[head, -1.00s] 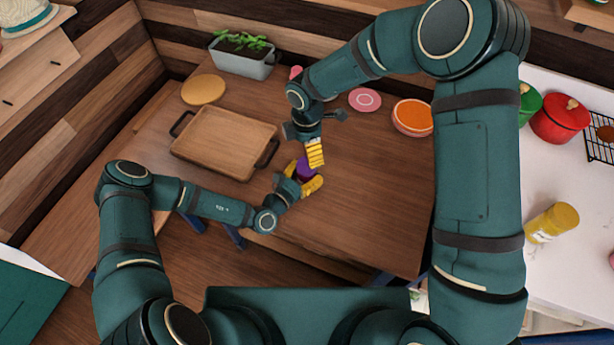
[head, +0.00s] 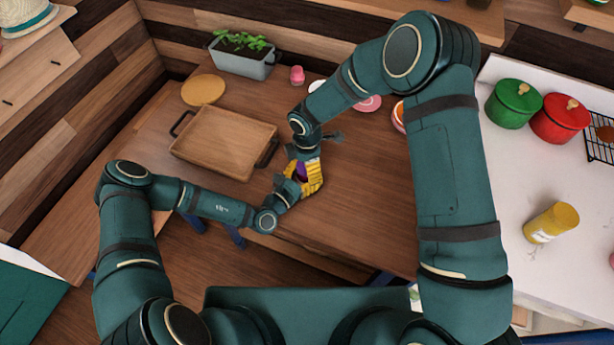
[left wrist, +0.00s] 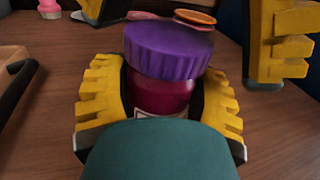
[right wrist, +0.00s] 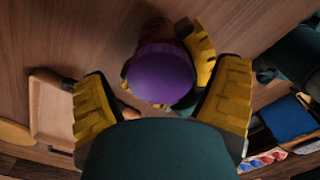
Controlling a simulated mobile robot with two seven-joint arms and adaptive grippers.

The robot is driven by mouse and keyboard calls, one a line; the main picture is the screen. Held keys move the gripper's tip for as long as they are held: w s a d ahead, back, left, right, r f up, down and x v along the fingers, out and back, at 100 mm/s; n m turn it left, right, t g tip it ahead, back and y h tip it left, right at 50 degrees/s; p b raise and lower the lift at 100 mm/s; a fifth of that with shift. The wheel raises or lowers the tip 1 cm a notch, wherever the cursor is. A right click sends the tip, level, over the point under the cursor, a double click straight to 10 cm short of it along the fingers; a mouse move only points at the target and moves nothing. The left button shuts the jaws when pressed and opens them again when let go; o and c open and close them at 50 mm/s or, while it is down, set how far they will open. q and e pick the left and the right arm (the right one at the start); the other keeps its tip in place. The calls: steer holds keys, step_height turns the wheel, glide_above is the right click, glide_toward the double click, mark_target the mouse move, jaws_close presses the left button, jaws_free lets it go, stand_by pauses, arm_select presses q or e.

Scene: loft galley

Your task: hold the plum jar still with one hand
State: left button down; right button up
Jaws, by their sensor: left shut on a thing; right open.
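The lid also shows in the right wrist view (right wrist: 162,74), seen from above. My right gripper (right wrist: 165,95) is open, with its fingers apart on either side of the lid and not visibly touching it. In the head view the jar (head: 301,170) is mostly hidden by my grippers (head: 304,178).
A wooden tray (head: 222,143) with dark handles lies left of the jar. A round board (head: 203,90), a planter (head: 243,60) and a pink item (head: 297,75) are further back. Red (head: 560,118) and green (head: 513,103) pots stand on the white counter. The table front is mostly clear.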

steer(key=c, duration=1.3)
steer(key=m, duration=1)
steer(key=shift+m, duration=0.4)
steer(key=m, duration=0.3)
steer(key=o, duration=1.3)
steer(key=shift+o, duration=0.2)
step_height(320, 180, up, 12)
